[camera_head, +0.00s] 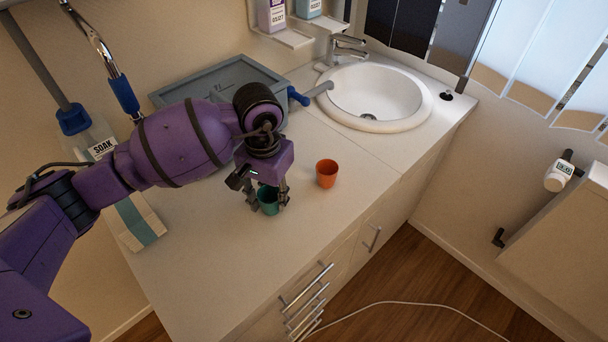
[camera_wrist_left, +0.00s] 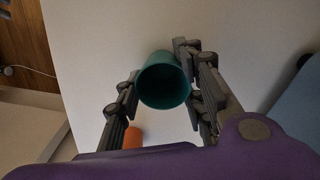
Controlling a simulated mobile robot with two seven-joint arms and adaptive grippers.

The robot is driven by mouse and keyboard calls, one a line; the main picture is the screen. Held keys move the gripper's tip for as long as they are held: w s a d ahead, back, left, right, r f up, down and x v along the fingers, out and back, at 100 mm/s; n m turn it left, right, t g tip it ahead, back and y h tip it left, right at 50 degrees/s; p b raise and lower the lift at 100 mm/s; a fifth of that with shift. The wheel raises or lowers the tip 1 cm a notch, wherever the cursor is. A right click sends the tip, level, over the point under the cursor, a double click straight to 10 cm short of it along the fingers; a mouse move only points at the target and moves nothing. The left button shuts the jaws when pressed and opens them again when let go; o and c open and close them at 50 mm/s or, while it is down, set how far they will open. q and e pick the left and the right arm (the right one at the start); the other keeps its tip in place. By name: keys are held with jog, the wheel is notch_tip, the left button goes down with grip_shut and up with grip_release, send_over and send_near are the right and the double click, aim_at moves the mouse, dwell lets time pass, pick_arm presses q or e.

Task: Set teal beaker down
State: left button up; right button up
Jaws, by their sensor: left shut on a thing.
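The teal beaker (camera_head: 268,204) is at the white countertop, upright, between the fingers of my left gripper (camera_head: 266,194). In the left wrist view the teal beaker (camera_wrist_left: 164,84) shows its open mouth, with my left gripper's fingers (camera_wrist_left: 160,90) on both sides of it. The gripper is shut on it. I cannot tell whether its base touches the counter. An orange cup (camera_head: 327,173) stands on the counter to the right of the beaker, apart from it. My right gripper is not in view.
A grey tray (camera_head: 170,97) lies behind my left arm. A round white sink (camera_head: 420,118) with a faucet (camera_head: 347,45) is at the back right.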

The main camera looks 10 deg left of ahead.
pick_arm(q)
jog(key=shift+f, duration=0.1)
jog(key=shift+f, duration=0.2)
jog(key=o, duration=1.1)
jog(key=shift+r, duration=0.1)
